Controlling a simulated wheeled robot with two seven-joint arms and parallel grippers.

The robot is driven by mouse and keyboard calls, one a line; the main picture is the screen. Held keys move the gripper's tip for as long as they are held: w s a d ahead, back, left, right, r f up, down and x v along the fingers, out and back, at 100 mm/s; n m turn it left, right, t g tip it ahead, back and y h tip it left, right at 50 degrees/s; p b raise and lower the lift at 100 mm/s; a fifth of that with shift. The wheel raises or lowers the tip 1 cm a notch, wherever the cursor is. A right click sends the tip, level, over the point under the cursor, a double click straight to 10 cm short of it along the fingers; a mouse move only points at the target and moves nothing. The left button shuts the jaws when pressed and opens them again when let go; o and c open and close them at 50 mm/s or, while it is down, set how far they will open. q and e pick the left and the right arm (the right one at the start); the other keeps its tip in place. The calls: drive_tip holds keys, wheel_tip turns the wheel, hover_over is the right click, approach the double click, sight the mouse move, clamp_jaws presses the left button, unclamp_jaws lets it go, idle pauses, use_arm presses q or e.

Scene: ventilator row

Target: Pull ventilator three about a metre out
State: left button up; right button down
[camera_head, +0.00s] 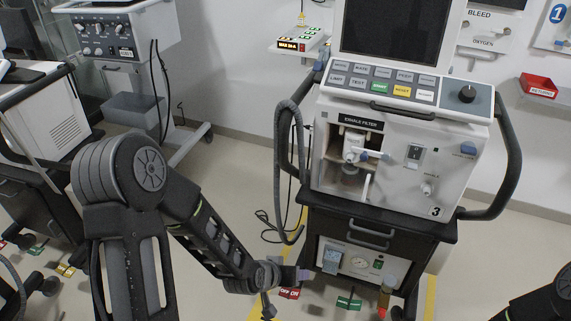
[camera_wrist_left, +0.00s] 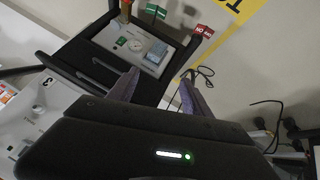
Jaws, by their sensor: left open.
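Ventilator three (camera_head: 395,165) stands upright on its dark cart, marked with a 3, with a dark screen and a button panel on top. A curved black rail (camera_head: 512,155) runs down its right side, and a grey hose hangs at its left. My left gripper (camera_head: 302,274) is low at the cart's left front, beside the lower panel with the gauge. In the left wrist view my left gripper (camera_wrist_left: 160,78) is open with nothing between its fingers, and the lower panel (camera_wrist_left: 138,45) lies beyond them. I cannot tell whether a finger touches the cart. My right gripper is out of view.
Red (camera_head: 289,293) and green (camera_head: 349,303) pedal tags sit at the cart's foot. Yellow floor lines flank the cart. Another machine (camera_head: 115,35) stands at the back left, and a white unit (camera_head: 45,115) at the far left. A red bin (camera_head: 538,85) is on the right wall.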

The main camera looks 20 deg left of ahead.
use_arm(q)
drive_tip(key=w+a+r+t+y+b, duration=0.25)
drive_tip(key=w+a+r+t, duration=0.25)
drive_tip(key=w+a+r, duration=0.3)
drive_tip(key=m+t+b, duration=0.1)
drive_tip(key=m+t, duration=0.1)
drive_tip(key=t, duration=0.4)
approach(281, 150)
drive_tip(key=shift+s+r, duration=0.2)
drive_tip(key=shift+r, duration=0.15)
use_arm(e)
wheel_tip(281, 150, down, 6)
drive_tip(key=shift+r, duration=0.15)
use_arm(q)
drive_tip(key=shift+w, duration=0.15)
drive_tip(key=w+p, duration=0.1)
drive_tip(key=w, duration=0.6)
drive_tip(key=shift+f, duration=0.1)
drive_tip(key=w+b, duration=0.1)
drive_tip(key=w, duration=0.3)
drive_tip(key=shift+w+b, duration=0.35)
drive_tip(key=shift+w, duration=0.2)
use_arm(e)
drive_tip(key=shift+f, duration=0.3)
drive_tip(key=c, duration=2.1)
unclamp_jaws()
